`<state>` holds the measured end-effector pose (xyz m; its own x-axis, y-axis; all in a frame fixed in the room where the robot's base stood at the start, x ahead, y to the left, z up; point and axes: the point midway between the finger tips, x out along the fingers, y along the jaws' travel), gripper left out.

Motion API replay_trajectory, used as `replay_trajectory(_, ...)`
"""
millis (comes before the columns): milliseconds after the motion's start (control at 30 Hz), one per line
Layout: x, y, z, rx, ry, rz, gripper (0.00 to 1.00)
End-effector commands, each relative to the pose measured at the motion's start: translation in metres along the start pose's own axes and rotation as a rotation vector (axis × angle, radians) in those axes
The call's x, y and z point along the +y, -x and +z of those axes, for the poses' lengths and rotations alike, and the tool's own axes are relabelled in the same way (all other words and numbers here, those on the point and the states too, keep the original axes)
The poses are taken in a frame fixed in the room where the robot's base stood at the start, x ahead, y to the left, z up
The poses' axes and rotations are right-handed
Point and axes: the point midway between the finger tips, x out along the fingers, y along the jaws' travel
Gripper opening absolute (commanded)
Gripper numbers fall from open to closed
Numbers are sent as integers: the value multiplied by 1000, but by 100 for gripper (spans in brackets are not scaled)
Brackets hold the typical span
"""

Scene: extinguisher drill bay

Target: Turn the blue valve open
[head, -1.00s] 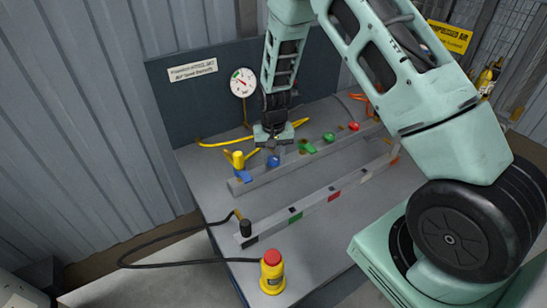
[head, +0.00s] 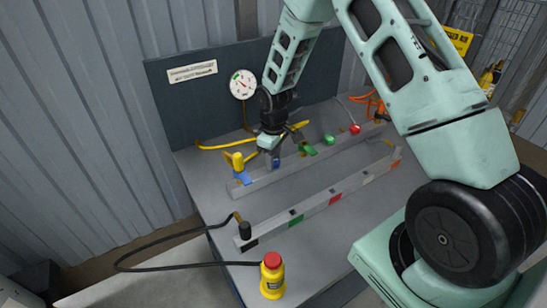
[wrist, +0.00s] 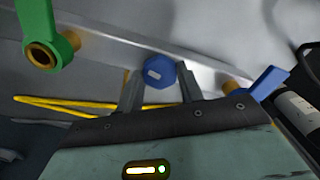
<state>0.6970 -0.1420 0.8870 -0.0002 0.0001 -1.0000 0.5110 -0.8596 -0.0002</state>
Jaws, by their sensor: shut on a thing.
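A round blue knob (wrist: 158,73) sits between the two fingers of my gripper (wrist: 157,84) in the wrist view; the fingers are shut on it from both sides. In the head view my gripper (head: 271,150) reaches down to the grey manifold bar, and the blue knob (head: 276,163) shows just under it, partly hidden. A separate blue lever (head: 242,178) is on the bar to the left, next to a yellow fitting. This lever also shows at the right of the wrist view (wrist: 268,84). Whether the valve is open cannot be seen.
A green lever (head: 308,150) stands close to the right of my gripper, with a green knob (head: 329,140) and red knob (head: 355,129) beyond. A gauge (head: 242,84) hangs behind. A second bar (head: 320,205) lies in front.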

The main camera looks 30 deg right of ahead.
Motion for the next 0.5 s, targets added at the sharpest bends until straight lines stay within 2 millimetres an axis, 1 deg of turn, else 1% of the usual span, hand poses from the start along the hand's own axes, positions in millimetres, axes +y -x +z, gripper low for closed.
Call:
replay_trajectory(200, 0, 1, 0, 0, 140, 0, 14)
replay_trajectory(500, 0, 1, 0, 0, 242, 1, 14)
